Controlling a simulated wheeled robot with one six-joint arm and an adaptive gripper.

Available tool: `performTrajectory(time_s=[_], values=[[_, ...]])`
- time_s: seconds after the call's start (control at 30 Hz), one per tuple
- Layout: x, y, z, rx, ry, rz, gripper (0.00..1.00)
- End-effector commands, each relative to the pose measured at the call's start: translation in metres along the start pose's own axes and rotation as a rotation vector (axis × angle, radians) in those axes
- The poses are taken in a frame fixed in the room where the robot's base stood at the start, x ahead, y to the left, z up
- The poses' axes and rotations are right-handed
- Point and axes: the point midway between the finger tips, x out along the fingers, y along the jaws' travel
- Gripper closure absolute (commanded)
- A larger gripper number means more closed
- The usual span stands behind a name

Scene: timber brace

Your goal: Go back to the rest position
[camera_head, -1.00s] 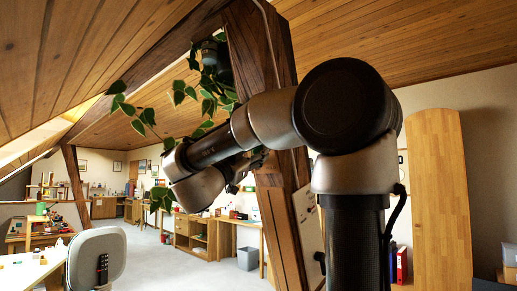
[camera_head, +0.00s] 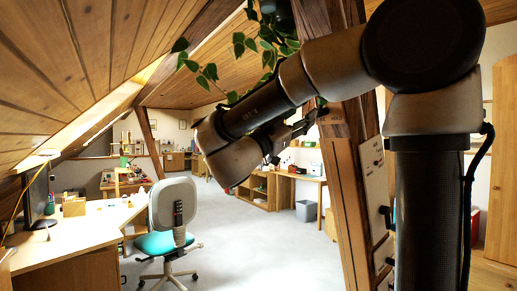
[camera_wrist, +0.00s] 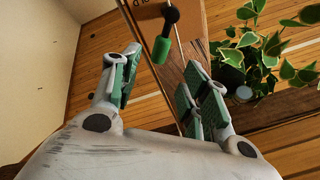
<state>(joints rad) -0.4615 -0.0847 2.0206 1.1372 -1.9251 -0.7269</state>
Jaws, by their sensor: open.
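My gripper (camera_wrist: 163,88) shows in the wrist view with its two green-padded fingers spread apart and nothing between the pads. A dark wooden post lies beyond the fingers. In the head view, my arm is bent, with its elbow high at the right and its wrist hanging lower left; my gripper is mostly hidden behind the arm there.
The wooden post (camera_head: 345,175) stands close behind my arm, with a pale panel (camera_head: 374,185) on its side. A hanging plant (camera_head: 262,45) is near the post's top. A desk (camera_head: 85,232) and a swivel chair (camera_head: 174,205) stand at left. Open floor (camera_head: 255,255) lies between.

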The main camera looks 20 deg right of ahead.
Motion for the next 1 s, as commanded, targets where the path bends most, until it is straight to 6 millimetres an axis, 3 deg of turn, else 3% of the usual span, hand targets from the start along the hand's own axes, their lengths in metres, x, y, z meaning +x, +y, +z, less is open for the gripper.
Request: performTrajectory(time_s=[0.13,0.2,0.27,0.37,0.5,0.63,0.77,0.83,0.97,1.0], values=[[0.0,0.0,0.0,0.015,-0.001,-0.001,0.54],[0.0,-0.009,0.01,0.044,-0.041,-0.036,0.54],[-0.001,-0.025,0.023,0.08,-0.102,-0.101,0.54],[-0.015,-0.069,0.058,0.149,-0.258,-0.295,0.54],[-0.073,-0.13,0.111,0.198,-0.561,-0.644,0.54],[-0.142,-0.145,0.142,0.167,-0.861,-0.926,0.54],[-0.206,-0.112,0.162,0.042,-1.165,-1.137,0.54],[-0.233,-0.076,0.168,-0.064,-1.327,-1.214,0.54],[-0.262,0.022,0.171,-0.334,-1.613,-1.273,0.54],[-0.264,0.056,0.169,-0.428,-1.689,-1.267,0.54]])
